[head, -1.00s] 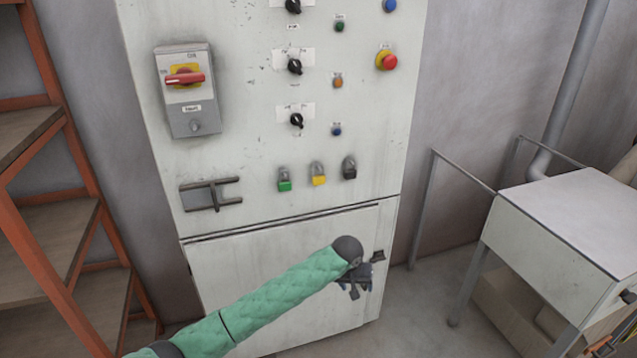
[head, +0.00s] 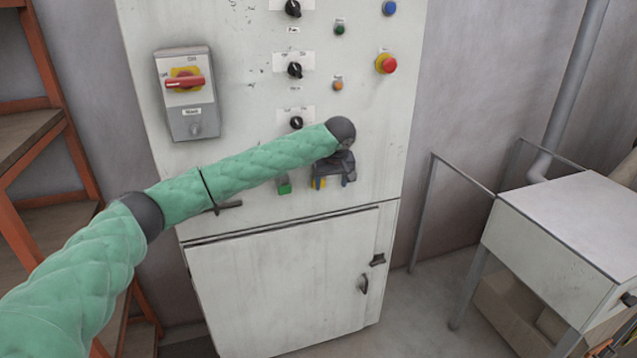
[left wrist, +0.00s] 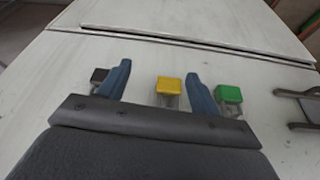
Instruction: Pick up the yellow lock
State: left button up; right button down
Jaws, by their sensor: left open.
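The yellow lock (head: 318,183) hangs on the cabinet front, mostly hidden behind my left gripper (head: 332,178) in the head view. My left gripper is open, its fingers pointing at the cabinet. In the left wrist view the yellow lock (left wrist: 168,86) shows between the two blue fingers of my left gripper (left wrist: 159,70), nearer the right finger, with gaps on both sides. I cannot tell how far it is in depth from the fingers. My right gripper is not in view.
A green lock (left wrist: 229,94) hangs just right of the right finger in the left wrist view; a black lock (left wrist: 99,75) is close beside the left finger. A dark handle bracket (left wrist: 301,108) is beyond the green lock. Knobs and a red button (head: 387,63) are above.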

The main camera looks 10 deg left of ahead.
pick_arm(q)
notch_tip(320, 180, up, 5)
jog(key=w+a+n, duration=0.1)
jog(key=a, duration=0.2)
jog(key=shift+y, duration=0.3)
jog(key=p+x, duration=0.1)
jog(key=x, duration=0.2)
jog(key=p+x, duration=0.2)
jog(key=shift+w+a+f, duration=0.15)
jog(key=shift+w+f, duration=0.05)
jog(key=shift+w, duration=0.3)
jog(key=shift+w+a+f+p, duration=0.1)
jog(key=shift+f+p, duration=0.1)
jog(key=shift+f, duration=0.1)
jog(key=shift+w+f+p, duration=0.1)
jog(key=shift+f+p, duration=0.05)
jog(key=shift+f, duration=0.2)
pick_arm(e)
notch_tip(320, 180, down, 11)
jog(key=s+d, duration=0.2)
jog(key=shift+s+d, duration=0.15)
jog(key=shift+s, duration=0.15)
pick_arm(q)
jog(key=c, duration=1.1)
jog(key=shift+r, duration=0.1)
